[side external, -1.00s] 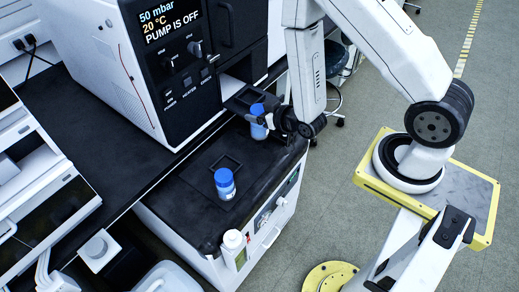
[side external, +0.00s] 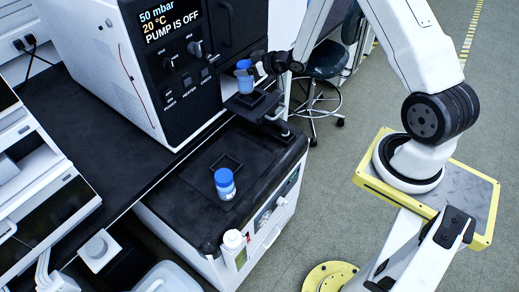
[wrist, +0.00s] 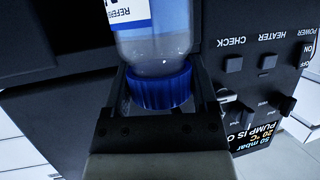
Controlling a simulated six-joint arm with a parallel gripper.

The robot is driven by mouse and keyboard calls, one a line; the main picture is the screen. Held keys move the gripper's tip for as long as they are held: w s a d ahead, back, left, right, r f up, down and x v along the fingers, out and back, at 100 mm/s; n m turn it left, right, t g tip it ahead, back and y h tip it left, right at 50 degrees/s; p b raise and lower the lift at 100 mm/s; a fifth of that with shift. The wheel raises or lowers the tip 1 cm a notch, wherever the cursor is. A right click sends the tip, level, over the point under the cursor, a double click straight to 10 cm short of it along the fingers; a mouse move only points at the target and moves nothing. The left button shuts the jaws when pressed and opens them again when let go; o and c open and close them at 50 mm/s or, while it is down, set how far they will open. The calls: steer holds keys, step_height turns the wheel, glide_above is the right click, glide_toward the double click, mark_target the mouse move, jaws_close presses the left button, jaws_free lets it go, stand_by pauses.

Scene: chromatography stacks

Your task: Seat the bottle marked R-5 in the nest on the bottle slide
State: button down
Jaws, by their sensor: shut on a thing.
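My gripper (side external: 257,66) is shut on a bottle (side external: 245,80) with a blue cap, gripping it near the cap. The bottle looks upright in the side view, over the black bottle slide (side external: 272,114), which juts out beside the dark instrument front. The nest (side external: 253,101) on the slide is partly hidden behind the bottle. I cannot tell whether the bottle's base touches it. In the wrist view the jaws (wrist: 160,98) flank the blue cap (wrist: 160,92), and the label (wrist: 130,12) is cut off, so its mark is not readable.
A second blue-capped bottle (side external: 225,184) stands on the black cabinet top, near a square frame (side external: 226,163). The cabinet top's right part is clear.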

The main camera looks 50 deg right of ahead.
steer(key=shift+w+d+r, duration=0.2)
steer(key=shift+d, duration=0.55)
steer(key=shift+w+d+r, duration=0.15)
steer(key=shift+w+d, duration=0.05)
steer(key=shift+d, duration=0.5)
steer(key=shift+f, duration=0.15)
steer(key=shift+f, duration=3.15)
steer(key=shift+f, duration=0.45)
jaws_free()
steer(key=v, duration=0.7)
steer(key=shift+s, duration=0.35)
steer(key=shift+d+r, duration=0.15)
